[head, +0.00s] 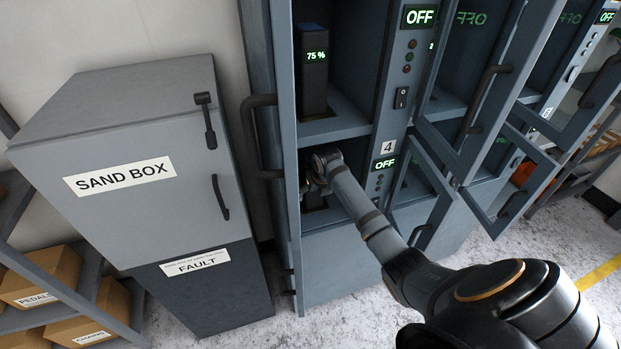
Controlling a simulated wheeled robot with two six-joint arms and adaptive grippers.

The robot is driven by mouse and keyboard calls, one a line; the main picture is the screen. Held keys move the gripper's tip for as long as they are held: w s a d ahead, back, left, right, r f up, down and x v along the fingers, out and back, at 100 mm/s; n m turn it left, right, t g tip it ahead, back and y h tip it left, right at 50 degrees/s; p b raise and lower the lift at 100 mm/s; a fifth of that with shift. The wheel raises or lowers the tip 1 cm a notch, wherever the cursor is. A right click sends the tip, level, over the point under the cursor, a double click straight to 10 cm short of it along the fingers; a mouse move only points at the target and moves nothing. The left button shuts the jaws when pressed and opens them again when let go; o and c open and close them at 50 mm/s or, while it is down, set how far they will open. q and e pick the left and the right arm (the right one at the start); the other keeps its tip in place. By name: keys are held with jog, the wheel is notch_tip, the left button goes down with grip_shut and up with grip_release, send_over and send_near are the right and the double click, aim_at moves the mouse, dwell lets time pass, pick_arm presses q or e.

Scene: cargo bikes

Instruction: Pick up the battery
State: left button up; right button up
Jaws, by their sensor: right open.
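A dark upright battery (314,85) with a green "75 %" readout stands in an upper compartment of the grey locker (340,126). My right arm reaches from the lower right into the compartment below it, beside the "4" label. My right gripper (311,188) is at that compartment's opening, open. A dark object (313,201) shows just below the gripper, mostly hidden by it, and I cannot tell for sure whether it is a battery. My left gripper is not in view.
A grey sand box cabinet (130,190) stands left of the locker. Several locker doors stand open, one (425,190) just right of my forearm. Shelves with cardboard boxes (45,278) are at the far left. Floor (485,245) is clear at the right.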

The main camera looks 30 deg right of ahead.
jog(key=shift+c, duration=0.4)
jog(key=c, duration=1.7)
jog(key=shift+w+r, duration=0.15)
jog(key=shift+r, duration=0.05)
grip_shut()
jog(key=shift+f, duration=0.1)
